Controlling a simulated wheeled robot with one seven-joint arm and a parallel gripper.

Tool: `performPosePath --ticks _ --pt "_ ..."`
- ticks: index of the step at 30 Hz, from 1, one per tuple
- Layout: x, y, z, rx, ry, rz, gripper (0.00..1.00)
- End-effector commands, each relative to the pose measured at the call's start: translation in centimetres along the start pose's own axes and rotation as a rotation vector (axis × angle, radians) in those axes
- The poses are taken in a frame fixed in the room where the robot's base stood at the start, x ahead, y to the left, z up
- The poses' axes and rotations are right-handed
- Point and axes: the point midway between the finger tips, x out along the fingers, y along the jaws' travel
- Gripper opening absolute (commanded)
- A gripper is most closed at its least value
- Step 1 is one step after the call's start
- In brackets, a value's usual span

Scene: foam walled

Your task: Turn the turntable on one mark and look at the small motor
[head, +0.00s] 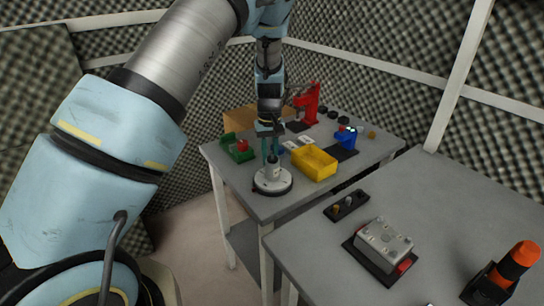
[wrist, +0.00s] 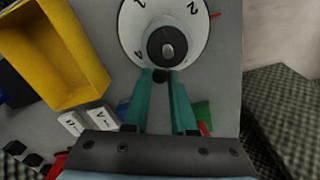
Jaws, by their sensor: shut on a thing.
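The turntable (head: 287,187), a white disc on a dark round base, sits at the near corner of the far table. In the wrist view its face (wrist: 193,38) carries the numerals 2 and 4, and a red mark (wrist: 214,15) lies beside its rim. A dark round piece with a grey centre (wrist: 167,48) stands in the middle; it may be the small motor. In the head view my gripper (head: 271,158) points down over the turntable.
A yellow bin (head: 314,164) stands close to the right of the turntable, with white labels (head: 298,142) behind it. A green bin (head: 239,153), a red press (head: 308,104) and a blue device (head: 346,138) are farther back. The near table (head: 450,210) holds a metal box (head: 384,240).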

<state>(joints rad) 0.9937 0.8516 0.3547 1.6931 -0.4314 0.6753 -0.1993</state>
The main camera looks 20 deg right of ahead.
Motion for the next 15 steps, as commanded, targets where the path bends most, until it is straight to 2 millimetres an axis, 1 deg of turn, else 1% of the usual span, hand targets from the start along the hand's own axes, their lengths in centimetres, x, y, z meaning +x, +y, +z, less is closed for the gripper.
performPosePath --ticks 15 --pt "0.0 -1.3 0.2 -0.259 0.000 0.000 0.00"
